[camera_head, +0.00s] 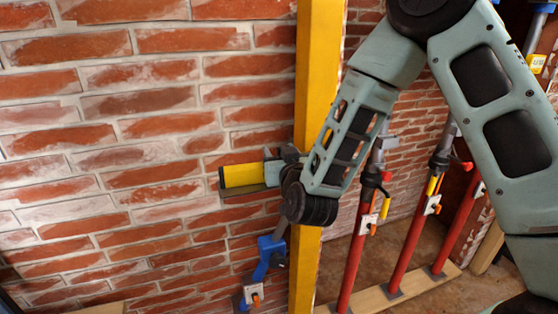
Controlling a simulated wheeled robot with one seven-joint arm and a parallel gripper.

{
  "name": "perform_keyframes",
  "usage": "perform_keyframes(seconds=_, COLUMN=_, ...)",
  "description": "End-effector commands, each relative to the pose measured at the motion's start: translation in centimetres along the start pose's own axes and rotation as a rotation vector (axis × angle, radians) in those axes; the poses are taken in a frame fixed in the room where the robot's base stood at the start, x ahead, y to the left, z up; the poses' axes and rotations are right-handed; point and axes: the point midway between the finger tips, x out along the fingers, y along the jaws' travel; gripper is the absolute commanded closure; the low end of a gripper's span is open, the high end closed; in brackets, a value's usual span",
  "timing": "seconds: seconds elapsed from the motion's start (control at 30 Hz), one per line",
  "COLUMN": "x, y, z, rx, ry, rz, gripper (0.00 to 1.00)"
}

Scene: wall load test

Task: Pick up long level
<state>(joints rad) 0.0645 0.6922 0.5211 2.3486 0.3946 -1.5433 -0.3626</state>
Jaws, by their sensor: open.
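A short yellow bar (241,175) with a dark left end shows in front of the brick wall. It lies nearly level in the picture, and its right end meets my gripper (269,170). I cannot tell whether this bar is the long level or whether it touches the gripper. My gripper is small in view and points left from my dark wrist; its jaws are open, but the fingertips are hard to make out. A tall yellow upright (319,65) stands right behind my wrist and forearm, which hide part of it. I cannot tell whether this upright is a level or a beam.
Several red props with grey tops, such as this one (355,245), stand at the right on a wooden board (385,298). A blue clamp-like fitting (264,258) is below my wrist. The brick wall (100,190) at the left is bare.

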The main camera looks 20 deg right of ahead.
Motion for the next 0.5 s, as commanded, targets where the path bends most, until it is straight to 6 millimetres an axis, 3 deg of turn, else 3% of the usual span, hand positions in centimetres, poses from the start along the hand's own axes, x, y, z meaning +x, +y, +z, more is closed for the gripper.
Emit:
perform_keyframes(seconds=0.23, x=-0.06, y=-0.02, z=0.01, rx=0.0, ry=0.0, rz=0.0, gripper=0.53)
perform_keyframes(seconds=0.27, x=-0.06, y=-0.02, z=0.01, rx=0.0, ry=0.0, rz=0.0, gripper=0.58)
perform_keyframes(seconds=0.4, x=-0.05, y=-0.02, z=0.0, rx=0.0, ry=0.0, rz=0.0, gripper=0.97)
perform_keyframes(seconds=0.5, x=-0.03, y=-0.03, z=-0.07, rx=0.0, ry=0.002, rz=0.0, gripper=1.0)
